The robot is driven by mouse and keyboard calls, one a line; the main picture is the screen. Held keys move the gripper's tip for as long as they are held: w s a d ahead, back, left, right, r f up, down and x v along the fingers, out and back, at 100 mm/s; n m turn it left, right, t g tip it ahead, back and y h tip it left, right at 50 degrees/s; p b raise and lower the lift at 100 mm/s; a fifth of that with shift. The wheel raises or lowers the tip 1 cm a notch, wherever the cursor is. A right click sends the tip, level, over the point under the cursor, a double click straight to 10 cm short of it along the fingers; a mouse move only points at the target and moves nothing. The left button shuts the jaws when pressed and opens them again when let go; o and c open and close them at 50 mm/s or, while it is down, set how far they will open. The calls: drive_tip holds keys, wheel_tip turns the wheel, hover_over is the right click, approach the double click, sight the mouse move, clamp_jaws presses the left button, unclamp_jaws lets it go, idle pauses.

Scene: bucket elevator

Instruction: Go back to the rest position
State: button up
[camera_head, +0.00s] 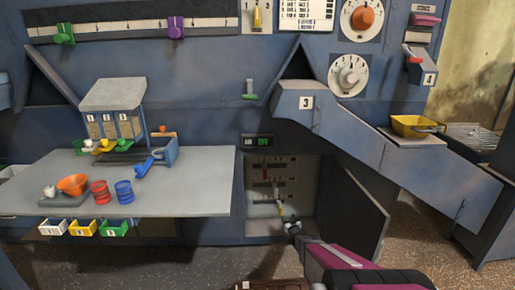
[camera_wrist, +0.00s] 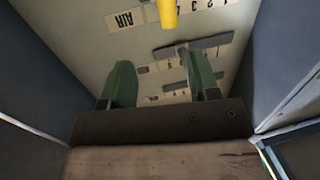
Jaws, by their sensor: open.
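My gripper (camera_head: 287,219) is at the mouth of the open cabinet (camera_head: 308,190) under the machine's front panel. In the wrist view my gripper (camera_wrist: 162,82) has its two green fingers apart with nothing held between them. The cabinet's back panel (camera_wrist: 150,50) lies beyond the fingers, with "AIR" lettering, numbers and slots. A yellow handle (camera_wrist: 168,12) shows at the top of that view, beyond the fingertips and apart from them.
The open cabinet door (camera_head: 362,205) stands to the right of my gripper. A grey table (camera_head: 190,190) on the left holds an orange funnel (camera_head: 73,184) and red and blue cups. A sloping blue chute (camera_head: 400,170) is above right, with a yellow tray (camera_head: 412,126).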

drive_tip(key=s+r+m+g+h, duration=0.2)
drive_tip(key=s+r+g+h, duration=0.2)
drive_tip(key=s+r+g, duration=0.6)
drive_tip(key=s+a+r+g, duration=0.2)
drive_tip(key=s+r+g, duration=0.1)
drive_tip(key=s+r, duration=0.6)
drive_tip(key=s+a+r+g+y, duration=0.1)
drive_tip(key=s+a+r+g, duration=0.2)
drive_tip(key=s+r, duration=0.6)
drive_tip(key=s+g, duration=0.1)
drive_tip(key=s, duration=0.5)
drive_tip(key=shift+s+a, duration=0.15)
drive_tip(key=shift+s, duration=0.25)
